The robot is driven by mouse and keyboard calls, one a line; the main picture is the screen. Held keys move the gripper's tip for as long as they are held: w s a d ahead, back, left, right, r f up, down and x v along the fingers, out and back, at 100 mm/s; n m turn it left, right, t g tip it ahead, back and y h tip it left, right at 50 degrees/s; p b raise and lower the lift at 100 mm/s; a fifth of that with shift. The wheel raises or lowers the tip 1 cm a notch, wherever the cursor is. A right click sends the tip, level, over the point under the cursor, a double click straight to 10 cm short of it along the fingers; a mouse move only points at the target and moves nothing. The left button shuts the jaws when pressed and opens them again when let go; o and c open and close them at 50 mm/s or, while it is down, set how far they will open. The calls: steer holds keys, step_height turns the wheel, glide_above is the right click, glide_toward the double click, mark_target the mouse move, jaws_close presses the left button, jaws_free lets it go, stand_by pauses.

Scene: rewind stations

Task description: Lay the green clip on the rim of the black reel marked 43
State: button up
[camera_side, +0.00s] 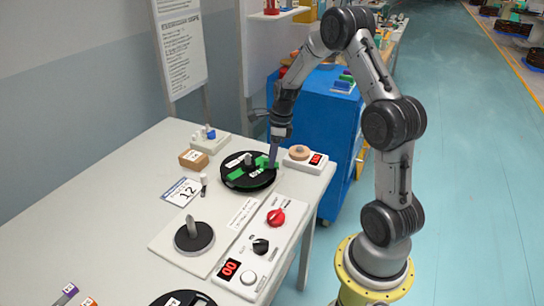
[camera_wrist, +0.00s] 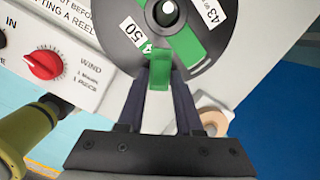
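The black reel (camera_side: 238,184) lies flat near the far right end of the table. In the wrist view the reel (camera_wrist: 112,12) has white labels reading 43 (camera_wrist: 210,12) and 50 (camera_wrist: 130,30), and a green patch (camera_wrist: 187,42) on its face. The green clip (camera_wrist: 158,68) is between my gripper's fingertips (camera_wrist: 163,66), over the reel's near rim. It also shows in the side view (camera_side: 263,160). The fingers close on the clip's sides. I cannot tell whether the clip touches the rim. My gripper (camera_side: 273,160) points down at the reel's right side.
A white device with a display and a tan roll (camera_side: 299,152) stands right of the reel. A panel with a red knob (camera_side: 276,217) and a black-disc spindle (camera_side: 193,238) are nearer. A brown box (camera_side: 193,159) and a card marked 12 (camera_side: 182,192) lie left.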

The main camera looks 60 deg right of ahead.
steer(key=o, duration=0.5)
steer(key=shift+c, duration=0.2)
steer(key=shift+r, duration=0.1)
step_height(320, 180, up, 14)
steer(key=s+d, duration=0.1)
steer(key=s, duration=0.1)
steer(key=shift+f, duration=0.25)
